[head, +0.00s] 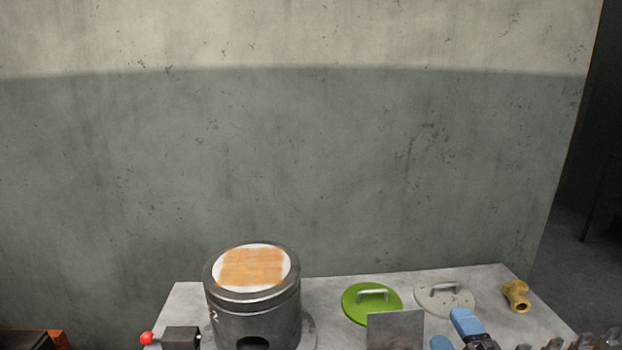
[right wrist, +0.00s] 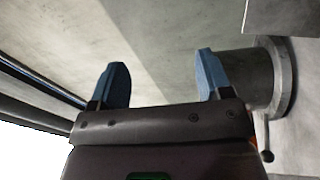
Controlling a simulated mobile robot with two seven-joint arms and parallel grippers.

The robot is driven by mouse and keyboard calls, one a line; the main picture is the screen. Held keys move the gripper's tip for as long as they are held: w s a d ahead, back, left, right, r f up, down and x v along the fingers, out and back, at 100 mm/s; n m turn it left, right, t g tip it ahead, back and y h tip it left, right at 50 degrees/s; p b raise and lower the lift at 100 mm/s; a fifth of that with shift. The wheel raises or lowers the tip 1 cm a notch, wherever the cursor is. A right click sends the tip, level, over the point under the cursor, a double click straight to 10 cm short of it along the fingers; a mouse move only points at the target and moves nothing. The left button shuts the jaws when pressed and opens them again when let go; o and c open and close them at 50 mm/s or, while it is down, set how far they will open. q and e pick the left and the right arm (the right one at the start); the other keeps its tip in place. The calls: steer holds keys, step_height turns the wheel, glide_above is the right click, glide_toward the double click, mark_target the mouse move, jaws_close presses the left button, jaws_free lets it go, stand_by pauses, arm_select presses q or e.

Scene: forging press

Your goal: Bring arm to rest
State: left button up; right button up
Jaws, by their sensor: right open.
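My right gripper (head: 454,331) shows at the bottom right of the head view, with blue fingers, over the front part of the grey table (head: 335,283). In the right wrist view its two blue fingers (right wrist: 162,82) are spread wide apart with nothing between them. Part of a grey cylindrical body with a flange (right wrist: 283,75) lies beyond the right finger in that view. My left gripper is not in the head view.
A dark cylindrical furnace-like body (head: 253,312) stands on the table's left. A green disc with a handle (head: 358,306), a grey disc (head: 458,303), an upright grey plate (head: 394,332) and a brass fitting (head: 516,296) are near my right gripper. A red-knobbed lever (head: 147,338) is at left.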

steer(key=s+d+f+m+g+h, duration=0.45)
steer(key=f+m+h, duration=0.2)
steer(key=m, duration=0.25)
steer(key=s+f+m+g+y, duration=0.1)
steer(key=s+f+m+g, duration=0.45)
steer(key=s, duration=0.35)
steer(key=s+f+m+g+y, duration=0.2)
steer(key=s+f+m+g, duration=0.3)
steer(key=s, duration=0.5)
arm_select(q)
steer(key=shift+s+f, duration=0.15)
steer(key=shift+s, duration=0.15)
arm_select(e)
steer(key=w+f+n+t, duration=0.2)
steer(key=w+f+t, duration=0.4)
steer(key=w+f, duration=0.2)
steer(key=shift+w+d+f+t, duration=0.2)
steer(key=shift+f+t, duration=0.2)
steer(key=shift+f, duration=0.85)
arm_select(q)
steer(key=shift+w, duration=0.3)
